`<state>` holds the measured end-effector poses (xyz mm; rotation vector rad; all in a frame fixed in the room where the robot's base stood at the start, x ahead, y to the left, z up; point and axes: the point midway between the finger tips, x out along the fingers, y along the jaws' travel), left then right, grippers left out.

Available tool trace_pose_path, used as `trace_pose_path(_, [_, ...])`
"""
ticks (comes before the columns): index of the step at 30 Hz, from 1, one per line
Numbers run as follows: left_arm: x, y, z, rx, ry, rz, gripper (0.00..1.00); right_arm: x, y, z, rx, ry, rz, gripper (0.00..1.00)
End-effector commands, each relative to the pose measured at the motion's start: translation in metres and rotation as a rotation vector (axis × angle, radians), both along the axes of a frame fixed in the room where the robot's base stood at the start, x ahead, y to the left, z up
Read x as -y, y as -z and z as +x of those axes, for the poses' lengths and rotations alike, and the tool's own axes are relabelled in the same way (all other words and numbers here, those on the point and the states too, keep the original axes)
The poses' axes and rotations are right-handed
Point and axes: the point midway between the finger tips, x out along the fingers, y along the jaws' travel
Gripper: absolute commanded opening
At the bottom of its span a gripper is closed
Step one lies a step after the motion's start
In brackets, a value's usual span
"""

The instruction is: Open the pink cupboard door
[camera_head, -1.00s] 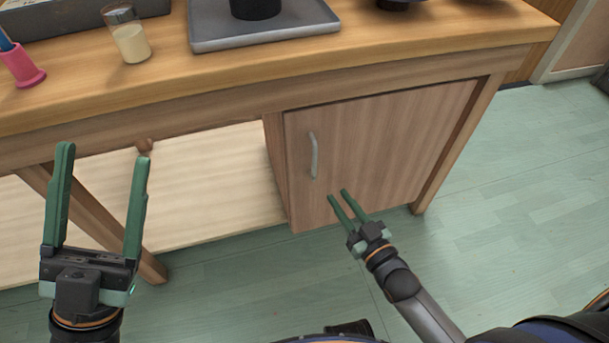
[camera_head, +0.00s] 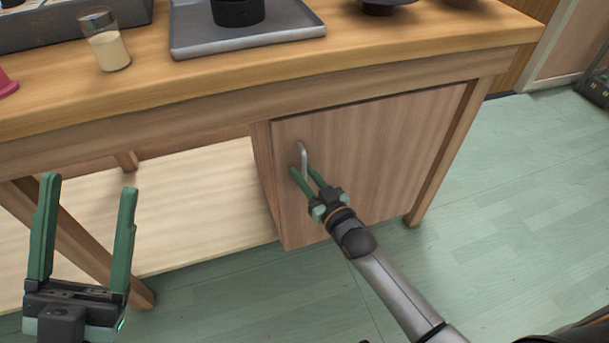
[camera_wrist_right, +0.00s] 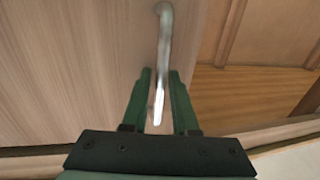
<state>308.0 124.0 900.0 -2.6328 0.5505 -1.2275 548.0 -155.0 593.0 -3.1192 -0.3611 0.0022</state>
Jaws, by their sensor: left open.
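The cupboard door (camera_head: 375,155) is a light pinkish-brown wood panel under the right part of the table, and looks closed. Its grey vertical bar handle (camera_head: 304,156) is near the door's left edge. My right gripper (camera_head: 303,170) is at the handle, one finger on each side of it. In the right wrist view the handle (camera_wrist_right: 165,35) runs down between the two green fingers of the right gripper (camera_wrist_right: 160,72), with small gaps beside it. My left gripper (camera_head: 88,185) is open and empty, in front of the table's left part, away from the door.
The wooden tabletop (camera_head: 380,50) carries a glass (camera_head: 108,45) with pale content, a grey tray (camera_head: 290,35) with a black pot (camera_head: 238,10), and a dark dish (camera_head: 385,5). A table leg (camera_head: 440,165) stands right of the door. Green floor (camera_head: 520,220) in front is clear.

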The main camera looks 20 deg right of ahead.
Motion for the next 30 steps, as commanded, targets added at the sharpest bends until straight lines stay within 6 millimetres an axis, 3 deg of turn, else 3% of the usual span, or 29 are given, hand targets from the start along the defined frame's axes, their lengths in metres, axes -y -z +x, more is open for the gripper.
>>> trace_pose_path(7, [0.0004, 0.0001, 0.0001, -0.002, 0.002, 0.0, 0.72, -0.0004, -0.0004, 0.0005, 0.0, 0.0, 0.0, 0.27])
trace_pose_path(15, [0.0007, 0.0002, 0.0001, -0.001, 0.002, 0.002, 0.72, -0.0004, -0.0005, 0.0003, 0.001, 0.0, 0.0, 0.0])
trace_pose_path(30, [0.0008, 0.0004, 0.0002, -0.002, 0.001, 0.003, 0.72, -0.0004, -0.0005, 0.0002, 0.001, 0.0, 0.0, 0.0])
